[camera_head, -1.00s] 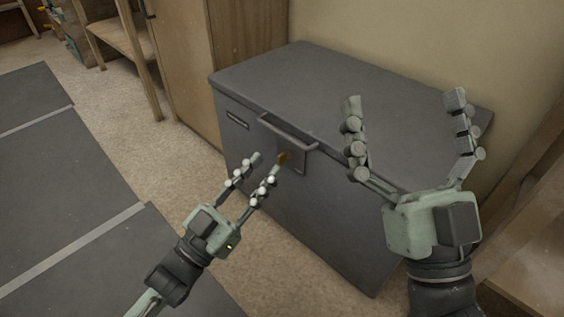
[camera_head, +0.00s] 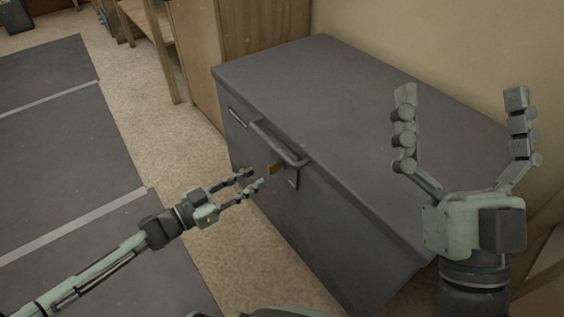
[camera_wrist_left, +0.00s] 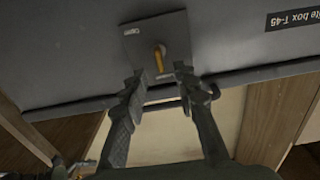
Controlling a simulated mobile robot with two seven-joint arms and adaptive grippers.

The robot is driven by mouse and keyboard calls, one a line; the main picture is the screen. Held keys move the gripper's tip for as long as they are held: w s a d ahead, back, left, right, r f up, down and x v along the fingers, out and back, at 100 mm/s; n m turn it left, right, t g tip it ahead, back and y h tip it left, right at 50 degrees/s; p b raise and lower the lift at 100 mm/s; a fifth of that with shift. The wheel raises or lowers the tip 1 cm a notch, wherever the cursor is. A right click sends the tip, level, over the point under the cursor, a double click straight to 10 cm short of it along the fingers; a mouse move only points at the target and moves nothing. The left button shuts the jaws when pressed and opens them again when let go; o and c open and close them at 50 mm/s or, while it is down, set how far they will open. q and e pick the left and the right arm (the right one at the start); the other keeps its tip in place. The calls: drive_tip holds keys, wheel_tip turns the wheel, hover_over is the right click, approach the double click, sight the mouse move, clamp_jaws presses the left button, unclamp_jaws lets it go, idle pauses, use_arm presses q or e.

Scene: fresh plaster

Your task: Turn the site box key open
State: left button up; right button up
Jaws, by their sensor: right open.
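The grey site box (camera_head: 360,110) stands against the wall. An orange-brown key (camera_head: 274,168) sticks out of the dark lock plate on its front, below the handle (camera_head: 280,144). In the left wrist view the key (camera_wrist_left: 159,60) appears between my fingertips, and the lock plate (camera_wrist_left: 145,32) has small lettering reading "Open". My left gripper (camera_head: 256,177) is open just in front of the key, with a gap on either side; I cannot tell whether it touches. My right gripper (camera_head: 460,97) is open and empty, in front of the box's right part.
A label (camera_wrist_left: 290,18) is on the box front. A wooden cabinet (camera_head: 240,35) stands behind the box's left end. Dark mats (camera_head: 60,150) lie on the floor at the left, with bare floor (camera_head: 165,135) between them and the box.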

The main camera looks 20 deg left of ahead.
sight(272, 174)
use_arm(q)
drive_tip(key=b+x, duration=0.1)
drive_tip(key=x, duration=0.6)
use_arm(e)
drive_tip(key=shift+s+d+r+t+y, duration=0.15)
drive_tip(key=shift+s+d+r+t, duration=0.1)
drive_tip(key=shift+s+r+t, duration=0.2)
drive_tip(key=shift+s+d+r+t+y, duration=0.15)
drive_tip(key=shift+s+d+r+t, duration=0.05)
drive_tip(key=shift+s+r+t, duration=0.2)
use_arm(q)
drive_tip(key=shift+c, duration=0.2)
use_arm(e)
drive_tip(key=shift+f, duration=0.1)
use_arm(q)
clamp_jaws()
